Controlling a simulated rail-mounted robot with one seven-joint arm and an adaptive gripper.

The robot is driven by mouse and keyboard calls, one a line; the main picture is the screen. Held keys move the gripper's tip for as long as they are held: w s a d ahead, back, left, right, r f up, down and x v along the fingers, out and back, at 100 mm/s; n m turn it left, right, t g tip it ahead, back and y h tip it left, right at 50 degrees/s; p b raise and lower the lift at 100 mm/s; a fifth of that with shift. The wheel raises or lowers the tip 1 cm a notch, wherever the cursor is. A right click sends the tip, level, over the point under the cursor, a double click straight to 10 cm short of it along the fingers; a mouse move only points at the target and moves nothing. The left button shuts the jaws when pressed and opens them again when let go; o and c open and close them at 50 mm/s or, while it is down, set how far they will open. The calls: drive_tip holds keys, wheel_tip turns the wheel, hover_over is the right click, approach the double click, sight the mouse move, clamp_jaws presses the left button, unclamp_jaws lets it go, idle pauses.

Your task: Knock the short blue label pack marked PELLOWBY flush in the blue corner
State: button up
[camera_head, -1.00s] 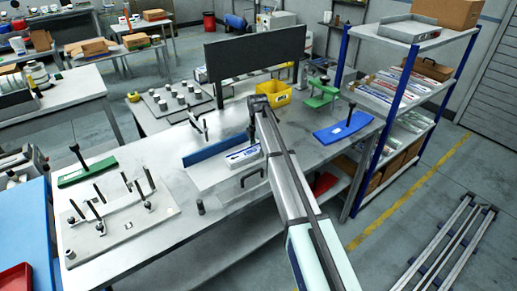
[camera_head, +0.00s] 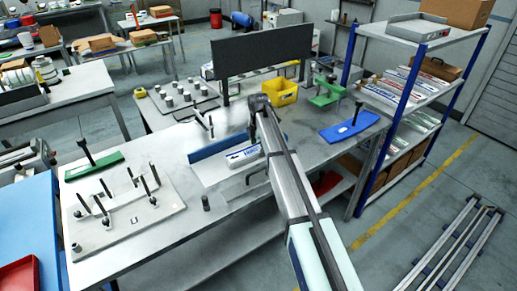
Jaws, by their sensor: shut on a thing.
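A short white label pack with blue print (camera_head: 243,155) lies on a pale plate (camera_head: 211,176) on the bench, its long side along the blue upright wall (camera_head: 207,151). The print is too small to read surely. My gripper (camera_head: 252,131) hangs at the pack's right end, mostly hidden behind my own arm, with only a dark sliver showing. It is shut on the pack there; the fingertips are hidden. I cannot tell whether the pack's end touches the corner, because my arm covers that side.
A fixture plate with upright pins (camera_head: 125,205) and a green block (camera_head: 94,166) stand at the left. A dark panel (camera_head: 262,52) and a yellow bin (camera_head: 283,91) stand behind. A blue piece with a black knob (camera_head: 349,127) lies right. The bench front left of my arm is fairly clear.

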drive_tip(key=shift+w+d, duration=0.4)
drive_tip(key=shift+d, duration=0.2)
drive_tip(key=shift+w+d, duration=0.4)
drive_tip(key=shift+d, duration=0.2)
drive_tip(key=shift+s+a, duration=0.45)
drive_tip(key=shift+a, duration=0.2)
drive_tip(key=shift+s+a, duration=0.4)
drive_tip(key=shift+a, duration=0.2)
drive_tip(key=shift+w+d, duration=0.1)
drive_tip(key=shift+w+d, duration=0.8)
drive_tip(key=shift+d, duration=0.35)
drive_tip(key=shift+s, duration=0.1)
drive_tip(key=shift+s+a+p, duration=0.2)
drive_tip(key=shift+s+a, duration=0.2)
drive_tip(key=shift+a, duration=0.25)
drive_tip(key=shift+s+a+p, duration=0.15)
drive_tip(key=shift+s+a, duration=0.25)
drive_tip(key=shift+a, duration=0.2)
drive_tip(key=shift+w+d, duration=0.1)
